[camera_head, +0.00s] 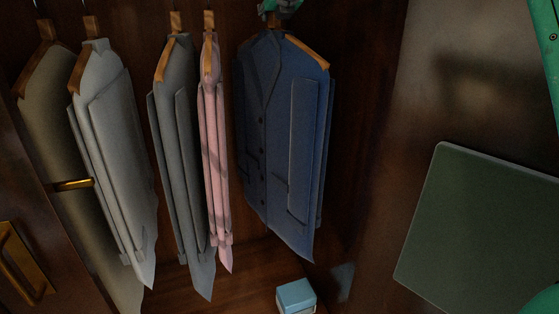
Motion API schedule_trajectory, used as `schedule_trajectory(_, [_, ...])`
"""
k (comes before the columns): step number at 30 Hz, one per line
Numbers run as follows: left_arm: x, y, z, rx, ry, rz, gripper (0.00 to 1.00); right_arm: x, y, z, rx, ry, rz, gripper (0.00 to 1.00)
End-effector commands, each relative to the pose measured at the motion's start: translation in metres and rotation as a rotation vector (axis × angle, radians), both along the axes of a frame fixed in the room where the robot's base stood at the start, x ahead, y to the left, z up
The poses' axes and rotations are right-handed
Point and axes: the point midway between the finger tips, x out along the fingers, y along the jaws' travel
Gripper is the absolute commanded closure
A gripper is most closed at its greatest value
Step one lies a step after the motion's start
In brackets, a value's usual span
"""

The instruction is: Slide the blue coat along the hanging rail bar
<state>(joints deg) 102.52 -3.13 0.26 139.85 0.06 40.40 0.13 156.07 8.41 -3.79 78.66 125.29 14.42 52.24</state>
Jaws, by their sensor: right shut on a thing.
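The blue coat (270,125) hangs on a wooden hanger (308,52) at the right end of the row of clothes, upright and slightly turned. My right gripper (276,12) is at the top edge of the view, directly above the coat's collar. It is shut on the top of the coat's hanger; its fingertips are dark and partly cut off by the frame. The rail bar is out of view above. My left gripper is not in view.
A pink garment (214,130) hangs left of the coat with a small gap. Grey (178,130), light grey (112,150) and olive (55,120) garments hang further left. A blue box (296,296) sits on the armoire floor. Right of the coat is clear to the side wall.

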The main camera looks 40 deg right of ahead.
Motion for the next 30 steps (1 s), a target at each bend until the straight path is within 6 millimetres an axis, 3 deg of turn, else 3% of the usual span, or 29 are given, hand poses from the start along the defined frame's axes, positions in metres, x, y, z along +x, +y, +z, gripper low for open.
schedule_trajectory(15, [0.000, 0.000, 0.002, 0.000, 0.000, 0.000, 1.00, -0.008, -0.032, 0.003, 0.002, -0.004, -0.003, 1.00])
schedule_trajectory(30, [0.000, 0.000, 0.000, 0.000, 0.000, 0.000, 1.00, -0.009, -0.033, 0.000, 0.001, -0.004, -0.002, 1.00])
